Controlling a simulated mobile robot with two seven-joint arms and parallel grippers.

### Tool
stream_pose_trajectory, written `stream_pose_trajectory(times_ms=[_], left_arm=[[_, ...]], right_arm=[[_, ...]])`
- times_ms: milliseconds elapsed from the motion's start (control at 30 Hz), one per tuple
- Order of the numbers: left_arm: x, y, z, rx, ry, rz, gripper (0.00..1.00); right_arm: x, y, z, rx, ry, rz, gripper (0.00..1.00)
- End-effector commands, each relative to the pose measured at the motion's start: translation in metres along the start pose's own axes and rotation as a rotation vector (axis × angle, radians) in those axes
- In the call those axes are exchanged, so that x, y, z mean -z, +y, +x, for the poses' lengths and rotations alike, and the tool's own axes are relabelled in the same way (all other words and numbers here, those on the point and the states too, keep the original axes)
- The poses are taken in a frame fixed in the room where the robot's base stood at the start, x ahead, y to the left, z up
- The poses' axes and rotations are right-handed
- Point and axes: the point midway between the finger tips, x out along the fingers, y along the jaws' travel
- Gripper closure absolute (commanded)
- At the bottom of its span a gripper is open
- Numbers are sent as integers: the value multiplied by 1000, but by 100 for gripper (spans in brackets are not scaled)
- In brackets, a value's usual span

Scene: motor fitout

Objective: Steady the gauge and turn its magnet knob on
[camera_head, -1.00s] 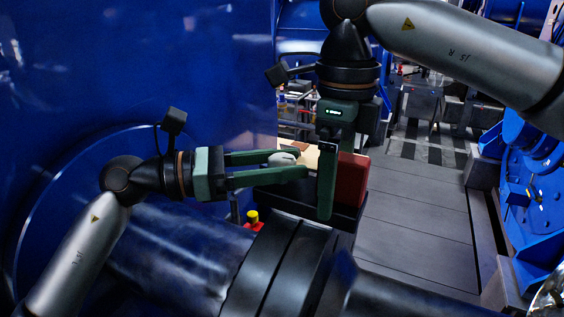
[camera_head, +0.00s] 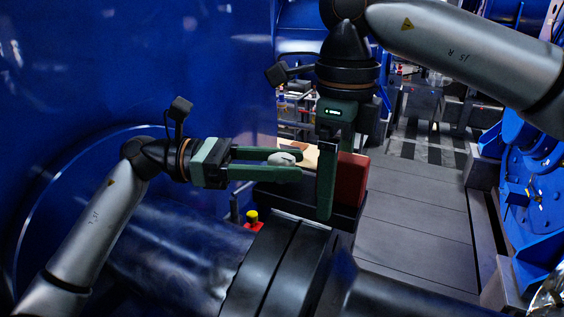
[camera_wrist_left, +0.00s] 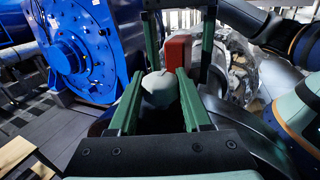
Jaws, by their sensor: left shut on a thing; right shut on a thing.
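The gauge shows as a red block (camera_head: 352,180) upright on a dark ledge in the head view; it is also in the left wrist view (camera_wrist_left: 177,55). A pale rounded piece (camera_head: 284,159), apparently its magnet knob, lies on its left side; the join between them cannot be seen. My left gripper (camera_head: 290,165) reaches in from the left and is shut on this piece, which shows between its green fingers in the left wrist view (camera_wrist_left: 160,87). My right gripper (camera_head: 328,210) points down and is shut on the red block, with one finger in front hiding part of it.
A large blue housing (camera_head: 130,70) fills the left side. A dark cylindrical machine part (camera_head: 285,265) lies below the grippers. A red and yellow button (camera_head: 252,218) stands below my left gripper. Grey floor (camera_head: 415,210) is clear at the right.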

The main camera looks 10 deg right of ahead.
Motion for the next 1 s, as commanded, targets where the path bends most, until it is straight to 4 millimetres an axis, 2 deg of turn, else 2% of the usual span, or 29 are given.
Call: stream_pose_trajectory(times_ms=[300,333,567,867,1000], left_arm=[[1,2,-1,-2,-1,-1,100],[1,2,-2,-3,-1,-1,48],[0,1,-1,0,-1,-1,22],[0,1,-3,1,0,-1,21],[1,2,-19,-2,1,-2,21]], right_arm=[[0,2,0,-4,4,-6,79],[0,2,0,-4,4,-6,79],[0,2,0,-5,4,-7,79],[0,2,0,-5,4,-7,79],[0,2,0,-5,3,-7,79]])
